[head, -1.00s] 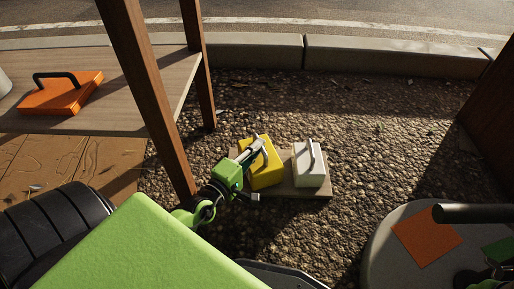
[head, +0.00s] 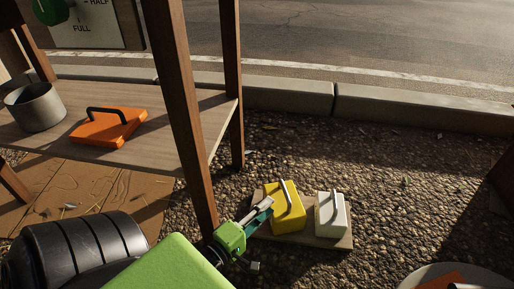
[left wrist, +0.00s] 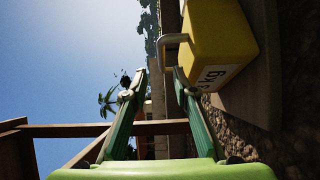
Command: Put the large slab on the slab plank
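An orange slab (head: 109,128) with a black handle lies flat on a wooden shelf (head: 165,115) in the head view. On the ground, a wooden plank (head: 266,233) carries a yellow block (head: 291,222) and a white block (head: 333,224), side by side, each with a handle on top. My left gripper (head: 268,204) is at the left side of the yellow block, near its handle. In the left wrist view its fingers (left wrist: 159,72) are spread, with the pale handle of the yellow block (left wrist: 215,35) near the tips. I cannot tell whether they touch. My right gripper is out of view.
A metal pot (head: 36,107) stands on the shelf left of the orange slab. Wooden posts (head: 180,110) rise between shelf and plank. A stone curb (head: 290,97) runs behind. A rounded grey surface (head: 420,277) shows at bottom right.

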